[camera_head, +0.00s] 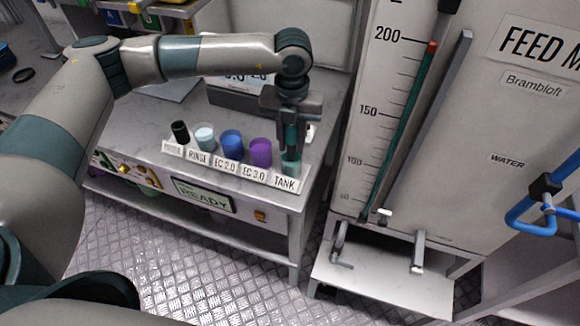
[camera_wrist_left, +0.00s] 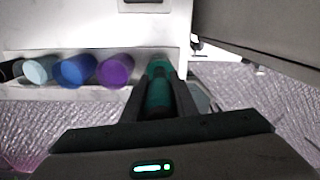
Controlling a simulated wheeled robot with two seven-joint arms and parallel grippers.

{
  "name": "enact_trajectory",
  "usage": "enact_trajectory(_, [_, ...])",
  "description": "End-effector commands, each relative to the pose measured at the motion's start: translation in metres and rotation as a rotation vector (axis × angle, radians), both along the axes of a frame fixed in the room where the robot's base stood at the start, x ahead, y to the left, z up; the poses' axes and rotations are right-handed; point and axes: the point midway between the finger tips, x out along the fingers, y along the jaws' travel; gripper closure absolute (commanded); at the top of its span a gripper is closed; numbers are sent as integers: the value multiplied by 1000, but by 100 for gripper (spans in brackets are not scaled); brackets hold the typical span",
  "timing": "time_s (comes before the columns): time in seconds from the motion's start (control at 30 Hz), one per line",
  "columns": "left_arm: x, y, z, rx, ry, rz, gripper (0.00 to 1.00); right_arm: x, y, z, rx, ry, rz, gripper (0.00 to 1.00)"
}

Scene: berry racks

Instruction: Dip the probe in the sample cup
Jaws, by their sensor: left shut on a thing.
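My left gripper (camera_head: 291,118) points down at the right end of the cup row and is shut on a teal probe (camera_head: 291,137). The wrist view shows the probe (camera_wrist_left: 158,98) between the two fingers. The sample cup (camera_head: 291,168), greenish and labelled TANK, stands directly below the gripper. The probe's lower end lines up with this cup, but I cannot tell whether the tip is inside the liquid or just above it. My right gripper is not in view.
Left of the sample cup stand a purple EC 3.0 cup (camera_head: 261,153), a blue EC 2.0 cup (camera_head: 231,144), a pale RINSE cup (camera_head: 204,137) and a black holder (camera_head: 180,132). The bench display (camera_head: 204,196) reads READY. A scaled feed tank (camera_head: 400,100) stands to the right.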

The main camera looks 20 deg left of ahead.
Motion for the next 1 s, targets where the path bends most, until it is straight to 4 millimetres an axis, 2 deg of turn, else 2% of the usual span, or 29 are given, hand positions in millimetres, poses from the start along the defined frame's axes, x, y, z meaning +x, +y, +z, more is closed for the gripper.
enact_trajectory(0.27, [0, 0, 5, -1, -1, 0, 97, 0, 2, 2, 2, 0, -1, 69])
enact_trajectory(1.0, [0, 0, 54, -1, -1, 0, 97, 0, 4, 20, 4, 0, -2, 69])
